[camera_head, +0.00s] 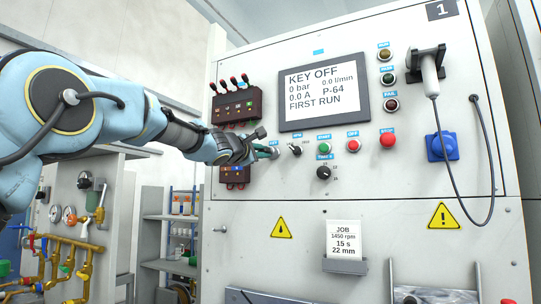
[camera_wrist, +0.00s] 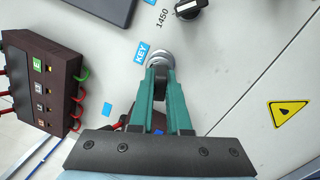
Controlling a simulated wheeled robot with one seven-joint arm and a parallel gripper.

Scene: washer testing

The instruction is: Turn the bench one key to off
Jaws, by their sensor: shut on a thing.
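The bench panel (camera_head: 300,215) carries a sign "1" (camera_head: 441,9). Its key switch is a round silver lock (camera_wrist: 160,57) beside a blue KEY label (camera_wrist: 141,52) in the wrist view. My gripper (camera_wrist: 158,76) has its teal fingers closed on the dark key (camera_wrist: 158,82) in front of the lock. In the head view my gripper (camera_head: 272,151) is at the panel, left of the black selector knob (camera_head: 295,150), and it hides the key. The screen (camera_head: 323,92) reads KEY OFF, 0 bar, 0.0 l/min, 0.0 A, P-64, FIRST RUN.
A dark terminal block with cables (camera_head: 236,104) is up and left of my gripper, and close by in the wrist view (camera_wrist: 45,82). To the right are a green button (camera_head: 324,149), red buttons (camera_head: 387,140) and a lower knob (camera_head: 323,172). A cable hangs at far right.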

